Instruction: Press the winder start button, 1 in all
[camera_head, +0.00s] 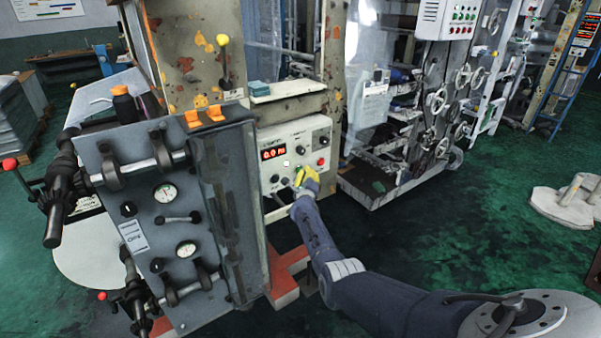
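The winder control panel (306,137) is a pale box with a red digital display (273,153), several knobs and buttons, and a red button (320,162) at its right. A small green button (298,168) shows low on the panel, just above my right gripper. I cannot read the labels to tell which one is the start button. My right gripper (305,179), yellow at its end, is in front of the panel's lower middle and hides part of it. I cannot tell whether it touches the panel or how its fingers stand. My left gripper is not in view.
A grey machine block (185,235) with gauges, levers and clamps stands left of the panel. A frame with handwheels (437,101) and another control box (447,18) stand to the right. Green floor (470,210) is open at the right, up to a pale base plate (565,207).

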